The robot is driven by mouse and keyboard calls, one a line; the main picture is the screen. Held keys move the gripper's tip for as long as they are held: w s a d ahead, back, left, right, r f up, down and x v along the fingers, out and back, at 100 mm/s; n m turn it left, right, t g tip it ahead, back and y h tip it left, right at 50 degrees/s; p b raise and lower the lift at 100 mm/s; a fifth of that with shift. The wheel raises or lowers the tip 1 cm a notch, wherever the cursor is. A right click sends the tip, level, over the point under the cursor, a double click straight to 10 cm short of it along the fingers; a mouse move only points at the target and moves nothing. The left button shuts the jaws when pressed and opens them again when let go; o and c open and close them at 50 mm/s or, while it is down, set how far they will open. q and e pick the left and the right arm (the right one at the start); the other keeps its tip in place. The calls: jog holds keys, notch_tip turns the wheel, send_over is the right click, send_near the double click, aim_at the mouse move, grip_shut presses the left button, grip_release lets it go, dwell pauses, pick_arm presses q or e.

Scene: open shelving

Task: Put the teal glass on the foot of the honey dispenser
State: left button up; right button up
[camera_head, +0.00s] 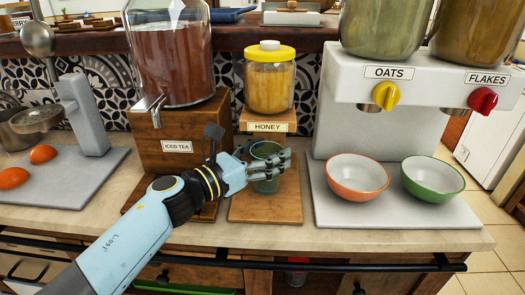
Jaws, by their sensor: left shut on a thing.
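The honey dispenser (269,80) stands at the middle of the counter, a jar with a yellow lid on a wooden stand labelled HONEY. Its wooden foot (265,210) extends forward below the jar. My left gripper (270,168) is shut on the teal glass (265,150), with its fingers across the glass's side. The glass is upright over the foot, below the jar. The fingers hide part of it, and I cannot tell for certain whether its base touches the foot. My right gripper is not in view.
The iced tea dispenser (172,60) stands just left. On the right, a white cereal dispenser (335,105) has an orange bowl (357,176) and a green bowl (433,178) on its base. A dark rail (330,267) runs along the counter front.

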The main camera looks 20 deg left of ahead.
pick_arm(q)
jog(key=shift+s+d+r, duration=0.1)
jog(key=shift+s+d, duration=0.1)
jog(key=shift+d, duration=0.1)
jog(key=o, duration=1.2)
jog(key=shift+w+a+f, duration=0.1)
jog(key=shift+a+f, duration=0.1)
jog(key=shift+c, duration=0.2)
jog(key=shift+o, duration=0.8)
jog(key=shift+d, duration=0.1)
jog(key=shift+r, duration=0.1)
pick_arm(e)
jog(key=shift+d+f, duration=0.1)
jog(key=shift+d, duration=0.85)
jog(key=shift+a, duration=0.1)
